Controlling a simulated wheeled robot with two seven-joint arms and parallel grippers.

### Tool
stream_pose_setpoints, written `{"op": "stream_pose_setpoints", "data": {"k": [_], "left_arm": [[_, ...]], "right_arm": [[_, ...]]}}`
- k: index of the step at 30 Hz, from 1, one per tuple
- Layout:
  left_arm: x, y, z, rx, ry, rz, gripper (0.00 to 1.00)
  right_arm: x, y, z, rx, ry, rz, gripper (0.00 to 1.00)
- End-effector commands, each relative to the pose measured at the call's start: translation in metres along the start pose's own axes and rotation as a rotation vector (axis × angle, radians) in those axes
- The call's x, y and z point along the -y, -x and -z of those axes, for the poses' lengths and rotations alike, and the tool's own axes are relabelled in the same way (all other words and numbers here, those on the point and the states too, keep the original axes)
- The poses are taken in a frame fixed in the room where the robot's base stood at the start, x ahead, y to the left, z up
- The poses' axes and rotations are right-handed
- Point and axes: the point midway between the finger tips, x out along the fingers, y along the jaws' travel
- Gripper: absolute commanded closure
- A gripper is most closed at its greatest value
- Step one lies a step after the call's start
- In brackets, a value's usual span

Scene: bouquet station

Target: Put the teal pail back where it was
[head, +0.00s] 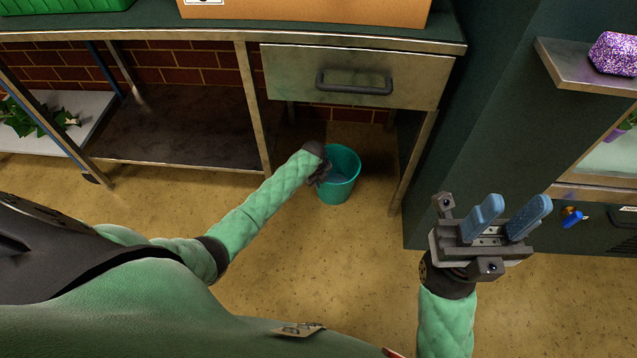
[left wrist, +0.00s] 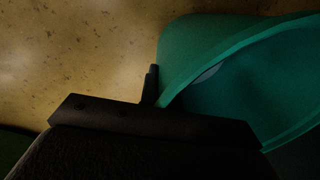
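The teal pail (head: 341,190) is upright, below and in front of the drawer; I cannot tell whether it rests on the floor or hangs just above it. My left gripper (head: 322,174) is at the pail's left rim. In the left wrist view the pail (left wrist: 195,45) fills the upper right, and a dark part of my left gripper (left wrist: 150,85) meets its rim. The fingers are mostly hidden, so their grip is unclear. A greyish-blue patch shows inside the pail. My right gripper (head: 507,222) is open and empty, away at the right.
The metal table (head: 250,110) with a closed drawer (head: 355,78) stands behind the pail, its legs on either side. A dark green cabinet (head: 460,130) stands to the right. The tan floor (head: 320,270) in front is clear. A low shelf (head: 175,125) is at the left.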

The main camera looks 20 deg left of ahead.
Motion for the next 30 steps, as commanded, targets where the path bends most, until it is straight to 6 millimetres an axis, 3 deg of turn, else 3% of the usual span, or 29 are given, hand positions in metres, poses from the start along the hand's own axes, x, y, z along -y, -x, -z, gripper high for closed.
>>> {"op": "stream_pose_setpoints", "data": {"k": [6, 9, 10, 20, 25, 30], "left_arm": [[0.001, -0.001, -0.001, 0.000, 0.000, 0.002, 1.00], [0.000, -0.002, 0.000, 0.000, 0.000, 0.000, 0.77], [0.000, -0.002, 0.000, 0.000, 0.000, 0.000, 0.75], [0.000, 0.001, 0.000, 0.000, 0.000, 0.001, 0.75], [0.001, 0.022, 0.000, 0.000, 0.000, 0.001, 0.75], [0.001, 0.055, -0.001, 0.002, -0.001, 0.001, 0.75]], "right_arm": [[0.000, 0.000, 0.000, 0.002, 0.000, -0.001, 0.64], [0.000, 0.001, 0.000, 0.003, 0.000, -0.002, 0.64], [0.001, 0.001, 0.000, 0.004, 0.000, -0.002, 0.64], [0.001, 0.001, 0.000, 0.007, 0.001, -0.005, 0.64], [0.000, -0.005, 0.000, 0.006, 0.010, 0.001, 0.64], [-0.002, -0.009, 0.001, 0.023, 0.029, 0.009, 0.64]]}}
